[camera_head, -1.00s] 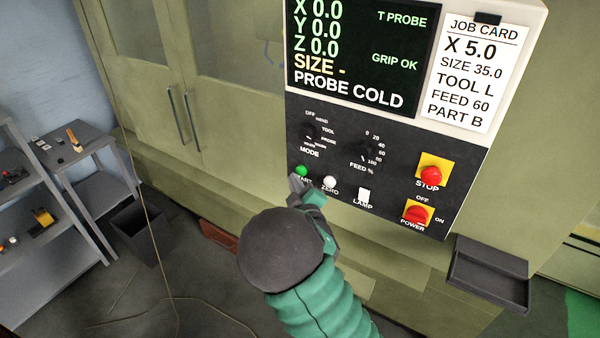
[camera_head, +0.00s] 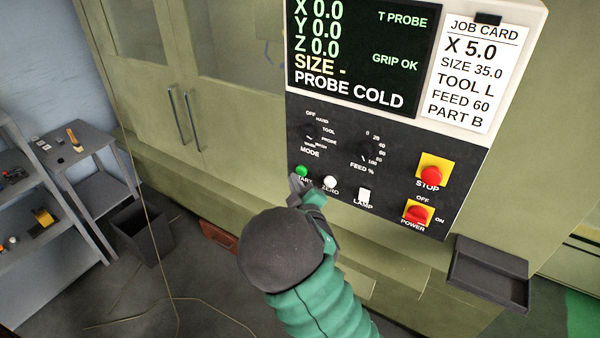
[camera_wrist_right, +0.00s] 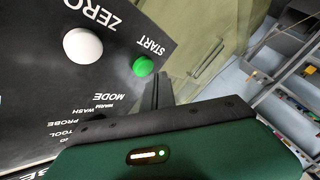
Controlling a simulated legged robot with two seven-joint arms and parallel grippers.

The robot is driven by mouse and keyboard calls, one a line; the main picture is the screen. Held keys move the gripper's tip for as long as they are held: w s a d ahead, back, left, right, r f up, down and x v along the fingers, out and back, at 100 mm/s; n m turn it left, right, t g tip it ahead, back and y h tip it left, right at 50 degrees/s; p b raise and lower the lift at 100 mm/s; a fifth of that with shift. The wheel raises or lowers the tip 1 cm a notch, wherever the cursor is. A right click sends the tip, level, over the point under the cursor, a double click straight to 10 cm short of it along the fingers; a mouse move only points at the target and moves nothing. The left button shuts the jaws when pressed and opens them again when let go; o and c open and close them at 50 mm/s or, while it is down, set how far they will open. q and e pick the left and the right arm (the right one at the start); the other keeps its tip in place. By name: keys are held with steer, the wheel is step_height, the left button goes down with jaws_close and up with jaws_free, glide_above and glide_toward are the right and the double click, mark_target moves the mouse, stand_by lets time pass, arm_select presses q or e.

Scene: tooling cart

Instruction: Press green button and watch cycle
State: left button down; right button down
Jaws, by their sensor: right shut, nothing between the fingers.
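The green START button (camera_head: 301,171) sits at the lower left of the black control panel (camera_head: 330,205). It also shows in the right wrist view (camera_wrist_right: 143,66), next to the white ZERO button (camera_wrist_right: 83,47). My right gripper (camera_head: 295,182) is shut and empty, with its tips just below the green button and partly over the START label. In the right wrist view the dark fingers end beside the button; I cannot tell whether they touch it. The screen (camera_head: 360,50) reads X, Y and Z 0.0, "SIZE -", "PROBE COLD", "T PROBE" and "GRIP OK". My left gripper does not show.
A job card (camera_head: 475,75) hangs at the right. A small dark tray (camera_head: 488,272) sticks out below the panel.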

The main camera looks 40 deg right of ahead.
steer(key=shift+d, duration=0.2)
stand_by(0.4)
steer(key=shift+w+d+r, duration=0.1)
steer(key=shift+d, duration=0.1)
steer(key=shift+w+d, duration=0.15)
steer(key=shift+d, duration=0.25)
stand_by(0.6)
steer(key=shift+d+r+b, duration=0.1)
steer(key=shift+r+b, duration=0.05)
steer(key=shift+b, duration=0.15)
stand_by(0.6)
steer(key=shift+s+a+f, duration=0.2)
steer(key=shift+s+a, duration=0.1)
steer(key=shift+a, duration=0.3)
